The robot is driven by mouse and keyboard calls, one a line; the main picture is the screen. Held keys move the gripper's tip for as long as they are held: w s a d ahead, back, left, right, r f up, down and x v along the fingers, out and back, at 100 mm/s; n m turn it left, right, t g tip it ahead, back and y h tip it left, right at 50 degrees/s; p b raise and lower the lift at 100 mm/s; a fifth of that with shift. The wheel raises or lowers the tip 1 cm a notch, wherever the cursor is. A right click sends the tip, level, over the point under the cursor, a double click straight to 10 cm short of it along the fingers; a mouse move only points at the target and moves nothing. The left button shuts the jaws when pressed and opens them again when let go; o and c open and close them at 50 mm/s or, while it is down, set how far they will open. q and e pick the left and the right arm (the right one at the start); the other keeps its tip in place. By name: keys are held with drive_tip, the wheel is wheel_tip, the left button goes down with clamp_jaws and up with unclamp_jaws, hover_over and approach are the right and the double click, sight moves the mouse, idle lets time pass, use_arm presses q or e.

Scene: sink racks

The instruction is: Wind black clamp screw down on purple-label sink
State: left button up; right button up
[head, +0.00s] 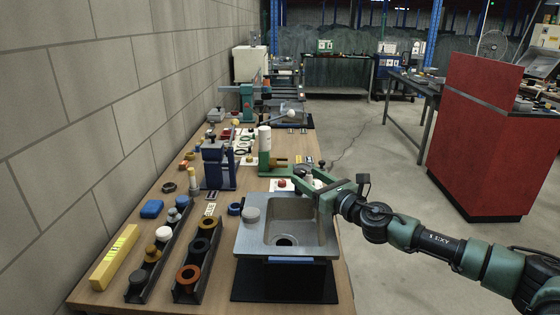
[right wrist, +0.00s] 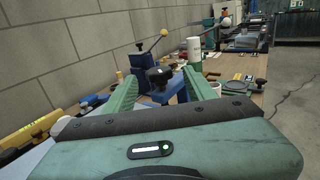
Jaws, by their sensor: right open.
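A grey steel sink (head: 262,207) with a round drain stands on a dark base at the near end of the bench. A blue strip shows on its front; I cannot make out a purple label. My right gripper (head: 301,186) is over the sink's back right corner, pointing left and away. It is open and empty. In the right wrist view a black knob (right wrist: 159,76), seemingly the clamp screw, shows between the two green fingers, beyond their tips or level with them; I cannot tell which. In the head view I cannot make the knob out. My left gripper is not in view.
A blue press (head: 217,165) with a yellow-ball lever and a green stand with a white cylinder (head: 264,138) stand behind the sink. Black trays (head: 187,287) with rings and knobs lie to the left. A block wall bounds the left; open floor lies right.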

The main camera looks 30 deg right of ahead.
sight(300, 171)
drive_tip(key=shift+w+r, duration=0.1)
drive_tip(key=shift+w, duration=0.25)
drive_tip(key=w+p, duration=0.2)
drive_tip(key=w, duration=0.1)
drive_tip(key=shift+w+a+r, duration=0.1)
drive_tip(key=shift+a+r, duration=0.1)
drive_tip(key=shift+r, duration=0.2)
drive_tip(key=w, duration=0.2)
drive_tip(key=shift+w+a+f, duration=0.1)
drive_tip(key=shift+w+f, duration=0.15)
drive_tip(key=shift+w, duration=0.45)
drive_tip(key=shift+f, duration=0.1)
clamp_jaws()
use_arm(q)
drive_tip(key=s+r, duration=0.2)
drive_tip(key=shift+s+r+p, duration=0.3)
drive_tip(key=shift+p, duration=0.05)
